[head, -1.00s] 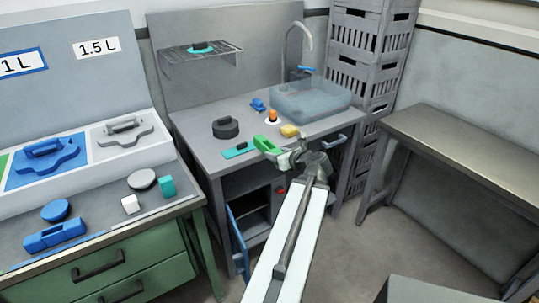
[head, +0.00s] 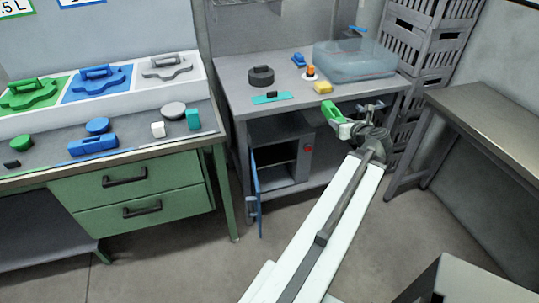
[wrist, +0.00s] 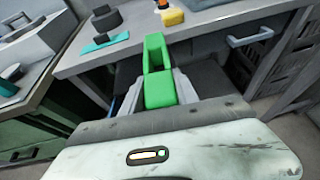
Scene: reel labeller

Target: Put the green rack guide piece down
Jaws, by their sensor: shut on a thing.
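The green rack guide piece (head: 331,111) is a bright green block with a slot in one end. My gripper (head: 346,128) is shut on it and holds it in the air in front of the grey sink bench (head: 237,97). In the wrist view the green piece (wrist: 156,75) sits between the two pale fingers (wrist: 160,88), its slotted end pointing away toward the bench. I cannot tell its exact height against the bench top.
The bench carries a dark round thing (head: 261,76), a teal piece (head: 271,97), a yellow sponge (head: 322,88) and a clear blue basin (head: 352,60). A blue cabinet door (head: 256,190) hangs open below. A green-drawer worktop (head: 135,143) is at left, a bare table (head: 490,110) at right.

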